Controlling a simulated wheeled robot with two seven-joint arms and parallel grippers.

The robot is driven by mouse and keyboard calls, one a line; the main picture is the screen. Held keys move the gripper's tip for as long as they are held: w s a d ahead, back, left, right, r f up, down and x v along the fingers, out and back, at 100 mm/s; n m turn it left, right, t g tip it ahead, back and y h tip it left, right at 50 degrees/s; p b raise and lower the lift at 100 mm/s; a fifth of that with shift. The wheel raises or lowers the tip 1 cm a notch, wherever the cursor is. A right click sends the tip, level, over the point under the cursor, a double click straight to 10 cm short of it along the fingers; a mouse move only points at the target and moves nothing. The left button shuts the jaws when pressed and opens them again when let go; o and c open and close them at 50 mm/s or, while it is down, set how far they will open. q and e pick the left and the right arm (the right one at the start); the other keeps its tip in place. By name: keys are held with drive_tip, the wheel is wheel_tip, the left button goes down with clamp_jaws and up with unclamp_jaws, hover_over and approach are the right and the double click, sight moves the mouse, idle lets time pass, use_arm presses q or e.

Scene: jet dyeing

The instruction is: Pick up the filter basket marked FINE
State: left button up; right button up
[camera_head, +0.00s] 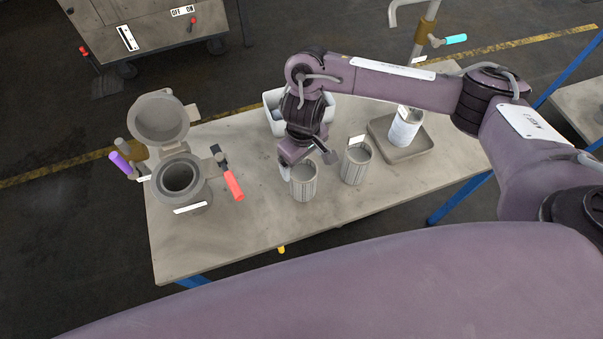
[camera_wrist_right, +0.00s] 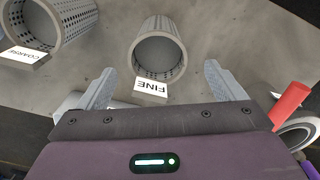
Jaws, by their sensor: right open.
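The FINE filter basket (camera_head: 304,184) is a grey perforated cup standing upright on the table. In the right wrist view the FINE basket (camera_wrist_right: 159,50) shows its open mouth, with a white tag reading FINE on its near side. My right gripper (camera_head: 307,160) is open and empty, just above and behind this basket. In the wrist view the fingers of my right gripper (camera_wrist_right: 160,78) are spread to either side of the tag, with the basket ahead between them. No contact is visible. My left gripper is not in view.
The COARSE basket (camera_head: 356,164) stands close to the right. Farther right, a white-labelled can (camera_head: 404,130) stands in a grey tray (camera_head: 424,148). A pale bin (camera_head: 272,108) is partly hidden behind my arm.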

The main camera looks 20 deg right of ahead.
sight(302, 174)
drive_tip(key=shift+s+f, duration=0.1)
drive_tip(key=shift+f, duration=0.6)
drive_tip(key=f, duration=0.1)
drive_tip(key=f+b, duration=0.1)
drive_tip(key=f, duration=0.1)
drive_tip(key=shift+w, duration=0.4)
drive_tip(key=shift+w+f, duration=0.15)
drive_tip(key=shift+f, duration=0.75)
drive_tip(key=c, duration=1.5)
drive_tip(key=shift+r, duration=0.1)
